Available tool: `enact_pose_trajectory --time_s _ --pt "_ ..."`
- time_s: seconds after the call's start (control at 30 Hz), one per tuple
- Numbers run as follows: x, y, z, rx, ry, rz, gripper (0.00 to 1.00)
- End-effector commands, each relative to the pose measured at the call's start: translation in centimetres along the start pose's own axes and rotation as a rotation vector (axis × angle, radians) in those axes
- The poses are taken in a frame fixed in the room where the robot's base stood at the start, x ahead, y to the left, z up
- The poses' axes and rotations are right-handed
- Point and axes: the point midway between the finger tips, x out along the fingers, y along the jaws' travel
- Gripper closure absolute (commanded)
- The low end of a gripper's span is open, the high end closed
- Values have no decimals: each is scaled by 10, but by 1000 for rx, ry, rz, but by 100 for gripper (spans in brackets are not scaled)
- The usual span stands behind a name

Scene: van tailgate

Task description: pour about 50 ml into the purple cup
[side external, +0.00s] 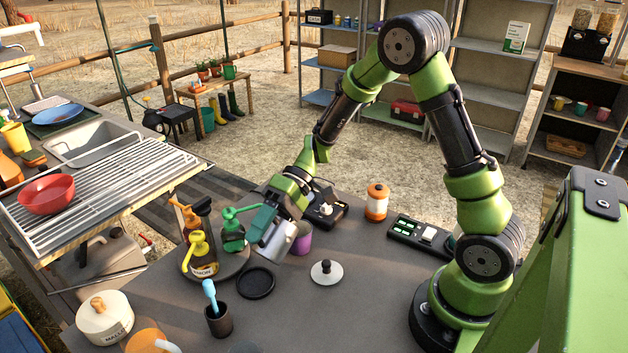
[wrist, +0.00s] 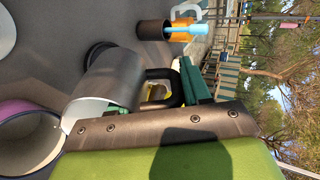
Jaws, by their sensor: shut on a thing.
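My gripper (side external: 268,216) is shut on a grey metal jug (side external: 277,242) with a black handle, which also shows in the wrist view (wrist: 112,80). The jug is held above the table and tilted, its mouth toward the purple cup (side external: 302,238). In the wrist view the jug's pale lip is close beside the rim of the purple cup (wrist: 14,108). I cannot tell whether they touch. The cup appears upright, partly hidden behind the jug in the side view. No stream is clearly visible, and the cup's liquid level cannot be read.
A turntable (side external: 232,266) with pump bottles stands left of the jug. A black round mat (side external: 256,283) and a white lid (side external: 326,273) lie in front. A dark cup (side external: 219,322) with a blue-handled tool is nearer. An orange-and-white canister (side external: 377,203) stands behind right.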

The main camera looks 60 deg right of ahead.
Motion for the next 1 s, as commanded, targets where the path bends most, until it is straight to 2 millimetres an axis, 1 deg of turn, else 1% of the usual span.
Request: enact_pose_trajectory --time_s 0.53,1.0 --pt "-8 -4 0 1 1 -87 100" --pt "-16 -1 -1 0 2 -107 100"
